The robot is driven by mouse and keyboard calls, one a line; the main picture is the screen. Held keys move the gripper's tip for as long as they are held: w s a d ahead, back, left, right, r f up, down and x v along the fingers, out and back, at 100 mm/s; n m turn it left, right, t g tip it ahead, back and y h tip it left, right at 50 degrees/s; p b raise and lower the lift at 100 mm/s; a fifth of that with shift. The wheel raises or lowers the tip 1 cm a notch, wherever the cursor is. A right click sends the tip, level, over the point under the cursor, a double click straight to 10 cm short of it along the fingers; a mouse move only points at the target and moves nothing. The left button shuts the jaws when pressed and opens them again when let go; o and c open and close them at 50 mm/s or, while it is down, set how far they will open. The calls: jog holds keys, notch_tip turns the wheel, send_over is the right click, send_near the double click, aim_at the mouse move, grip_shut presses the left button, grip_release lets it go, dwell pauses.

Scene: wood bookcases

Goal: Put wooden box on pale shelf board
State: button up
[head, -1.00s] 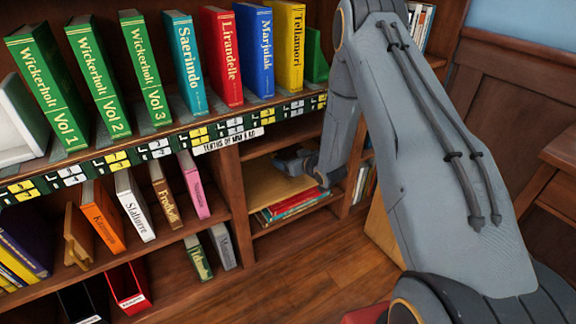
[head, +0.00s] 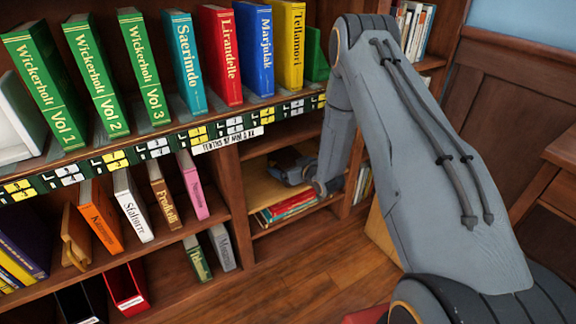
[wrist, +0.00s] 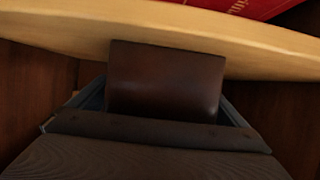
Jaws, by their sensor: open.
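The pale shelf board (head: 262,187) lies in the lower middle compartment of the bookcase, above a few flat books. In the wrist view its pale edge (wrist: 60,35) runs across the top. A dark brown wooden box (wrist: 168,78) shows in the middle of the wrist view, overlapping the board's edge. Whether it touches the board I cannot tell. My gripper (head: 291,173) reaches into this compartment over the board. In the wrist view my gripper (wrist: 165,112) is open, with its fingers either side of the box. The box is not distinguishable in the head view.
Red flat books (head: 290,206) lie below the board. An upright divider (head: 236,190) bounds the compartment on the left. The upper shelf edge with a label strip (head: 155,148) runs above. Upright books (head: 362,185) stand to the right. Bare wooden floor (head: 290,270) lies in front.

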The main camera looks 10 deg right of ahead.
jog(key=shift+r, duration=0.15)
jog(key=p+v, duration=0.2)
jog(key=v, duration=1)
jog(key=s+a+r+g+h, duration=0.2)
jog(key=s+a+r+g, duration=0.1)
jog(key=r, duration=0.4)
jog(key=s+a+r+g+h, duration=0.1)
jog(key=s+a+r+g, duration=0.15)
jog(key=r, duration=0.45)
jog(key=s+a+r+g, duration=0.2)
jog(key=s+r, duration=0.2)
jog(key=s, duration=0.6)
jog(key=s+a+r+g, duration=0.2)
jog(key=s+r+g, duration=0.1)
jog(key=s, duration=0.8)
jog(key=s+a+r+g, duration=0.2)
jog(key=s+r, duration=0.4)
jog(key=s, duration=0.4)
jog(key=shift+a+m+h, duration=0.3)
jog(key=shift+a+m, duration=0.1)
jog(key=shift+a, duration=0.05)
jog(key=shift+s+g, duration=0.1)
jog(key=shift+g, duration=0.15)
